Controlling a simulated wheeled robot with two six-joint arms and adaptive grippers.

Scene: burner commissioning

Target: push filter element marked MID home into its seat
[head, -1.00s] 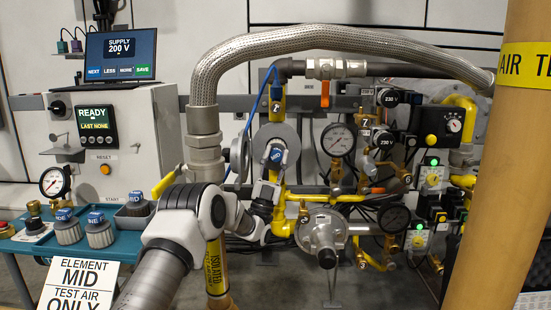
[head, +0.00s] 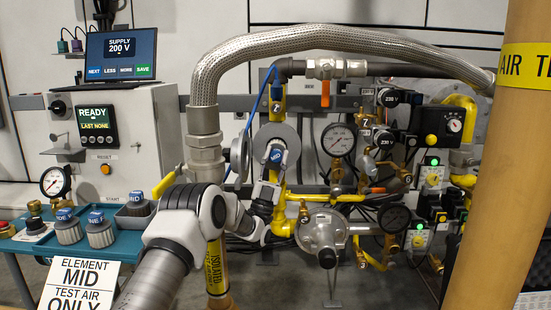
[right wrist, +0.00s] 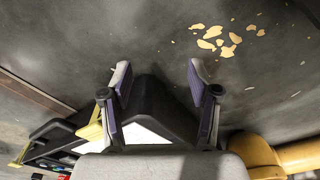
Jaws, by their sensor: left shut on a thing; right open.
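The filter element marked MID (head: 276,155) shows its blue lettered cap at the round grey housing (head: 277,132) on the yellow pipe in the head view. My left gripper (head: 273,176) is shut on this element from the front and below. The element's lower body and its seat are hidden behind the cap and fingers, so I cannot tell how deep it sits.
Other blue-capped elements (head: 99,232) stand on the teal tray table (head: 130,245) at left. A braided hose (head: 330,40) arches above the housing. A regulator (head: 323,232) and gauges crowd the right. A thick tan post (head: 500,190) stands at far right.

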